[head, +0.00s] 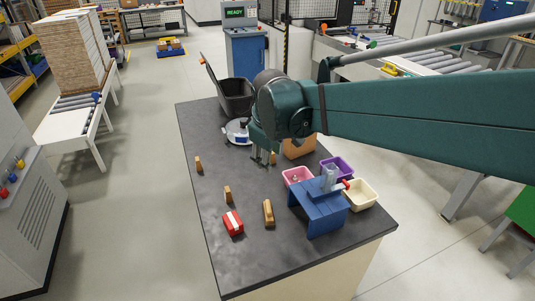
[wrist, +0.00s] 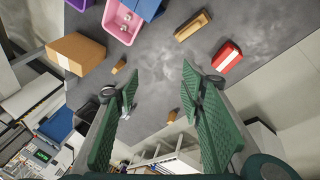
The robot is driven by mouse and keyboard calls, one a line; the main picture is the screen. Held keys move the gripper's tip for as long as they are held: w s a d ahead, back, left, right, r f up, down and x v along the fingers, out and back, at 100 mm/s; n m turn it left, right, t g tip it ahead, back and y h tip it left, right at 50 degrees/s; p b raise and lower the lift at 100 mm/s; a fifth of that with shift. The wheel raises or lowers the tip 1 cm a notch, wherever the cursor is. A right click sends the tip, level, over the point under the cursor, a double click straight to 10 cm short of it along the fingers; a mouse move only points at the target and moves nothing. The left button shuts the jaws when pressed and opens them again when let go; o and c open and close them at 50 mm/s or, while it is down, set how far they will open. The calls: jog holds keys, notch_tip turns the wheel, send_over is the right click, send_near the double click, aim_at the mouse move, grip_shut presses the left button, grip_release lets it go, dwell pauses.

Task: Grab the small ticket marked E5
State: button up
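No label marked E5 can be read in either view, so I cannot tell which thing is the ticket. Small tan upright pieces stand apart on the dark worktop (head: 215,260): one at the left (head: 198,164), one in the middle (head: 228,194), and one beside my gripper (head: 273,158). Two small tan pieces show in the wrist view, one left of the fingers (wrist: 118,66) and one between them lower down (wrist: 172,115).
A larger tan block (head: 268,213) and a red-and-white block (head: 233,223) lie toward the near edge. A blue stand (head: 318,212), pink bin (head: 298,184), purple bin (head: 345,165) and cream bin (head: 360,202) crowd the right. A cardboard box (wrist: 76,54) and black bin (head: 236,103) lie farther back.

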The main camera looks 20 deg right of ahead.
jog(key=w+d+f+n+g+h+p, duration=0.1)
jog(key=w+d+f+n+p, duration=0.15)
jog(key=w, duration=0.65)
jog(key=w+d+f+n+g+p, duration=0.1)
jog(key=w+d+f+n, duration=0.15)
jog(key=w, duration=0.65)
jog(key=w+d+f+n+g+h+p, duration=0.2)
jog(key=w+d+f+n, duration=0.3)
jog(key=w+f, duration=0.8)
jog(key=shift+d+g+p, duration=0.3)
jog(key=shift+d+p, duration=0.25)
jog(key=shift+p, duration=0.1)
jog(key=shift+f, duration=0.15)
jog(key=shift+x, duration=1.15)
jog(key=shift+d+f, duration=0.1)
jog(key=shift+f, duration=0.05)
jog(key=shift+b+x, duration=0.5)
jog(key=shift+x, duration=1.95)
jog(key=shift+s, duration=0.1)
